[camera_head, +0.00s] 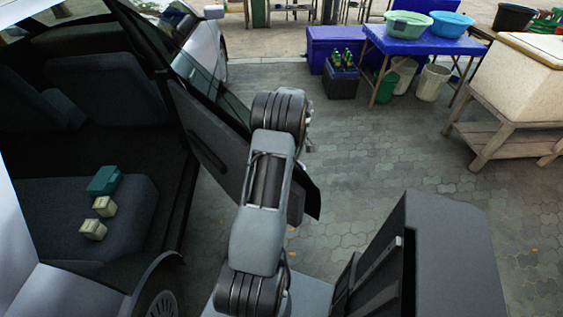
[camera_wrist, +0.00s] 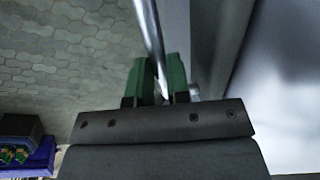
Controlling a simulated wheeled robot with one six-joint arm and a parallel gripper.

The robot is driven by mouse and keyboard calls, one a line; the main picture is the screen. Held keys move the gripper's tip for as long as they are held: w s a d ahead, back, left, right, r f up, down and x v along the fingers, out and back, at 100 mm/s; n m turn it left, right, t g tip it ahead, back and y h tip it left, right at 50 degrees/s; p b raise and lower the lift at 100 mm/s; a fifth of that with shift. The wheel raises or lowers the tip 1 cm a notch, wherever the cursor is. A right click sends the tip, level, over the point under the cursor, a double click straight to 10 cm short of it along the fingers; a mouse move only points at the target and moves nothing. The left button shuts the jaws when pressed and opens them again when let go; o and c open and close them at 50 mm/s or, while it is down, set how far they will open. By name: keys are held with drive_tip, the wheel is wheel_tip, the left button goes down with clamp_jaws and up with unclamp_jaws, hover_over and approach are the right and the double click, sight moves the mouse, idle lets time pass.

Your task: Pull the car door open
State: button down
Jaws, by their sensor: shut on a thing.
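The car (camera_head: 75,285) stands at the left in the head view. Its door (camera_head: 208,135) is swung wide open, with its dark inner panel facing the cabin and my arm partly covering it. In the wrist view, my gripper (camera_wrist: 163,68) has green fingers on either side of a thin silver bar, which looks like the door handle (camera_wrist: 148,25). The fingers are shut on it. A pale, blurred body surface fills the right of that view. My arm hides the fingers and the handle in the head view.
A teal box (camera_head: 104,180) and two beige boxes (camera_head: 104,206) lie on the car seat. A blue table (camera_head: 420,42) with basins, a dark bottle crate (camera_head: 341,80) and a wooden stand (camera_head: 510,135) are behind. The paving (camera_head: 380,150) between is clear.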

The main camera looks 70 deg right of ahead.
drive_tip(key=shift+s+d+r, duration=0.1)
drive_tip(key=shift+s+d, duration=0.15)
drive_tip(key=shift+d, duration=0.5)
drive_tip(key=shift+s+d, duration=0.2)
drive_tip(key=shift+d, duration=0.55)
drive_tip(key=c, duration=1.3)
unclamp_jaws()
drive_tip(key=shift+s, duration=0.1)
drive_tip(key=shift+o, duration=1)
drive_tip(key=shift+s, duration=0.1)
wheel_tip(320, 180, up, 13)
drive_tip(key=s+d, duration=0.1)
drive_tip(key=d, duration=0.1)
drive_tip(key=shift+d+r, duration=0.15)
drive_tip(key=shift+r, duration=0.05)
drive_tip(key=shift+s, duration=0.1)
drive_tip(key=shift+c, duration=0.2)
